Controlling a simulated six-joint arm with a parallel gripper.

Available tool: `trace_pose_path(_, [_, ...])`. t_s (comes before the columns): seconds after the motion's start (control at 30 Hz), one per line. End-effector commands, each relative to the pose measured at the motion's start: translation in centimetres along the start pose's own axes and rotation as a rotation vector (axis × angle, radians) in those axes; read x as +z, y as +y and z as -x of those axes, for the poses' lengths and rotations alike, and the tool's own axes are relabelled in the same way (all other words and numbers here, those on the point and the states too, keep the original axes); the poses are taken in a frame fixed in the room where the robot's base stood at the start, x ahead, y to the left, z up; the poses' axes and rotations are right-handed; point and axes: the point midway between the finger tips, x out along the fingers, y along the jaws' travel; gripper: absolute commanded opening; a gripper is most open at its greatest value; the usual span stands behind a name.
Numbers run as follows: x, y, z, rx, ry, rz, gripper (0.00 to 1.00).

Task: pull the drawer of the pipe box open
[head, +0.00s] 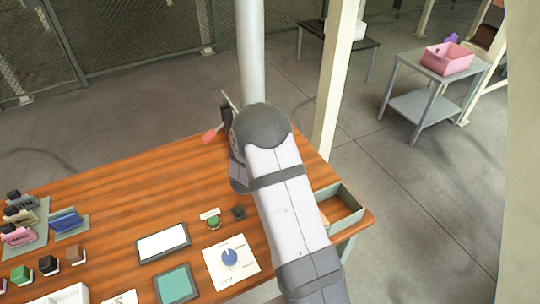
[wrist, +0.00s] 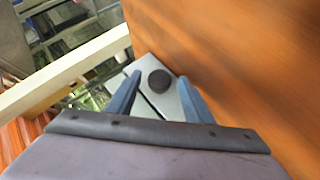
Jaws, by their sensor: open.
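In the wrist view, my gripper (wrist: 159,76) is open, with its two blue fingers apart. A dark round knob (wrist: 160,81) shows between the fingertips, on a grey panel (wrist: 174,108) that looks like the drawer front. I cannot tell whether the fingers touch the knob. In the head view, a grey-green box (head: 350,198) with an open top stands at the table's right edge, partly behind my arm. I cannot tell whether it is the pipe box or its drawer.
The wooden table (head: 130,180) holds a tablet-like white panel (head: 163,243), a teal panel (head: 174,284), a card with a blue dial (head: 230,258) and a green button (head: 214,222). Small coloured blocks and bags crowd the left.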

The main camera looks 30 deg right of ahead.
Motion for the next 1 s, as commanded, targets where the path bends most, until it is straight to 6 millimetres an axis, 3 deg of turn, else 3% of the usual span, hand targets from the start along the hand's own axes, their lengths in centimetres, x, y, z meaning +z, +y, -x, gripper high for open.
trace_pose_path(0.3, [0.0, 0.0, -0.3, 0.000, 0.000, -0.001, 0.47])
trace_pose_path(0.37, [0.0, 0.0, -0.3, 0.000, 0.000, -0.001, 0.35])
trace_pose_path(0.5, [0.0, 0.0, -0.3, 0.000, 0.000, -0.001, 0.02])
trace_pose_path(0.77, [0.8, 0.1, 0.3, 0.001, -0.002, 0.002, 0.00])
trace_pose_path(1.0, [4.2, 0.7, 2.9, 0.002, -0.006, 0.003, 0.00])
